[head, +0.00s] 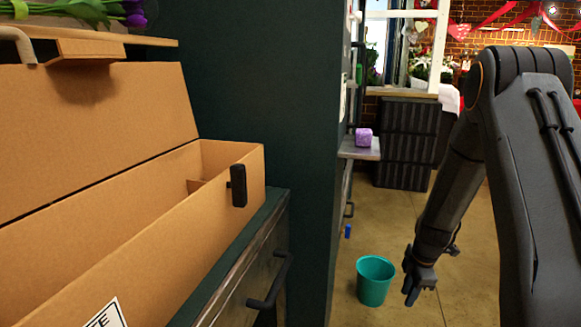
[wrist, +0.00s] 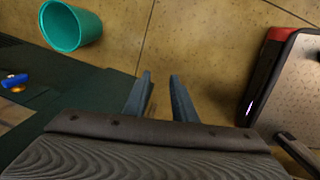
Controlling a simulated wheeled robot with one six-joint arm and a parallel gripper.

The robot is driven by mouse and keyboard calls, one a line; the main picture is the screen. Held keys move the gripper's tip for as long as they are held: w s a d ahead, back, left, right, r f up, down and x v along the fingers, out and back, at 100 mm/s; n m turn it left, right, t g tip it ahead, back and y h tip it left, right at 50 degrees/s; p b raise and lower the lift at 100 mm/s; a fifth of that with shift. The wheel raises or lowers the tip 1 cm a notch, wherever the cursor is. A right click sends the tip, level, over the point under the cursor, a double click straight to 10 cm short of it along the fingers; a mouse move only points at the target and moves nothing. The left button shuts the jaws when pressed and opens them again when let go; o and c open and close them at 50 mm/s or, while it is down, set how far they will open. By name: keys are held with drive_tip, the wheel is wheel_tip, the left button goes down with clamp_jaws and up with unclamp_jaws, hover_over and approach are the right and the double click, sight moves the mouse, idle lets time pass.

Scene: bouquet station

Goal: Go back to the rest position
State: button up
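My gripper (head: 418,284) hangs low at the right in the head view, at the end of my dark arm, pointing down over the floor. In the wrist view its two fingers (wrist: 161,92) stand apart with only bare floor seen between them, so it is open and empty. The gripper appears just right of a teal bucket (head: 374,281) in the head view. The bucket also shows at the top left of the wrist view (wrist: 70,27), apart from the fingers.
An open cardboard box (head: 150,235) sits on a dark cabinet (head: 262,262) at the left. A purple cube (head: 364,137) rests on a small shelf (head: 352,152). Dark crates (head: 405,140) are stacked at the back. The floor (head: 345,312) around the bucket is mostly clear.

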drive_tip(key=s+a+r+m+b, duration=0.2)
drive_tip(key=a+r+b, duration=0.1)
drive_tip(key=a, duration=0.6)
drive_tip(key=s+a+r+m+y+b, duration=0.1)
drive_tip(key=s+a+r+b, duration=0.2)
drive_tip(key=a, duration=0.6)
drive_tip(key=s+a+r+m+b, duration=0.2)
drive_tip(key=a+r+b, duration=0.15)
drive_tip(key=a, duration=0.55)
drive_tip(key=s+a+m+g+b, duration=0.1)
drive_tip(key=s+a+m+b, duration=0.3)
drive_tip(key=s, duration=0.8)
drive_tip(key=s+a+m+g+b, duration=0.1)
drive_tip(key=s+a+b, duration=0.45)
drive_tip(key=s, duration=0.75)
drive_tip(key=d+r+m+p, duration=0.2)
drive_tip(key=d+r+p, duration=0.4)
drive_tip(key=r+p, duration=0.3)
drive_tip(key=d+r+m+p, duration=0.2)
drive_tip(key=d+r+p, duration=0.5)
drive_tip(key=p, duration=0.9)
drive_tip(key=d+r+m+h+p, duration=0.1)
drive_tip(key=d+r+m+p, duration=0.1)
drive_tip(key=d+r+p, duration=0.5)
wheel_tip(320, 180, up, 6)
drive_tip(key=p, duration=0.6)
drive_tip(key=shift+w+m+p, duration=0.3)
drive_tip(key=shift+w+m, duration=0.05)
drive_tip(key=shift+m, duration=0.05)
drive_tip(key=shift+a, duration=0.1)
